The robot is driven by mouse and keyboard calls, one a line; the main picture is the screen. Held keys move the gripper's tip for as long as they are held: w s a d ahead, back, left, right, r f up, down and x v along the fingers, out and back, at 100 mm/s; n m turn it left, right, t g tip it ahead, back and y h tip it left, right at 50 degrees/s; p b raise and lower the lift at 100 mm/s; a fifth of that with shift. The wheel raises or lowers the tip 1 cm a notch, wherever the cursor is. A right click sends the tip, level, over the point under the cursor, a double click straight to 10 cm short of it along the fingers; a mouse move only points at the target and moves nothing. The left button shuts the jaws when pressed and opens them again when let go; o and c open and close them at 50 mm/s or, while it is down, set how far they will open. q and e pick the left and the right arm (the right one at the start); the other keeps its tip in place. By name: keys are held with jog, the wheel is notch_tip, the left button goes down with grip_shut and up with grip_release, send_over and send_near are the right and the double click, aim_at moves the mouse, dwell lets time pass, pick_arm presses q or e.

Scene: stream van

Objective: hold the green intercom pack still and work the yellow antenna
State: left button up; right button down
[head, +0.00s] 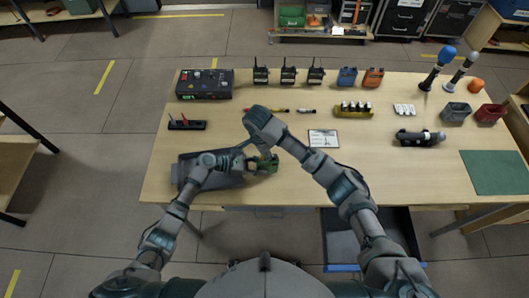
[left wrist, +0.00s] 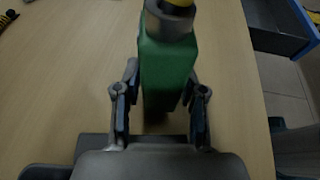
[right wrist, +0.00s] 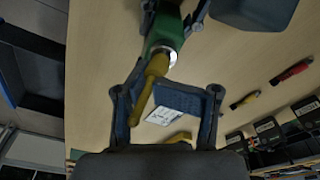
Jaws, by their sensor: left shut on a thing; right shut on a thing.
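The green intercom pack (head: 265,164) is at the near edge of the table, left of the middle. My left gripper (left wrist: 160,118) is shut on it, one finger on each side, as the left wrist view shows the pack (left wrist: 166,70). The yellow antenna (right wrist: 152,82) is joined to the pack by a bright collar in the right wrist view. My right gripper (right wrist: 168,112) is shut on the antenna, which lies at a slant between the fingers. In the head view my right wrist hides the antenna.
A grey tray (head: 222,182) lies under my left forearm. Behind stand a black control box (head: 205,84), several black radios (head: 288,75), markers (head: 266,111) and a white card (head: 323,139). A black flashlight-like object (head: 420,137) and a green mat (head: 494,172) are at right.

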pick_arm(q)
jog(key=shift+w+a+f, duration=0.1)
jog(key=shift+a+f, duration=0.15)
jog(key=shift+a, duration=0.05)
pick_arm(e)
jog(key=shift+s+d+f+m, duration=0.1)
jog(key=shift+d+f+m, duration=0.1)
jog(key=shift+m, duration=0.6)
jog(key=shift+r, duration=0.15)
jog(key=shift+r, duration=0.65)
pick_arm(q)
jog(key=shift+d, duration=0.1)
pick_arm(e)
jog(key=shift+a+r, duration=0.2)
jog(key=shift+r, duration=0.25)
pick_arm(q)
jog(key=shift+d, duration=0.15)
pick_arm(e)
jog(key=shift+r, duration=0.1)
jog(key=shift+d+r, duration=0.1)
pick_arm(q)
jog(key=shift+r, duration=0.15)
pick_arm(e)
jog(key=shift+r, duration=1.35)
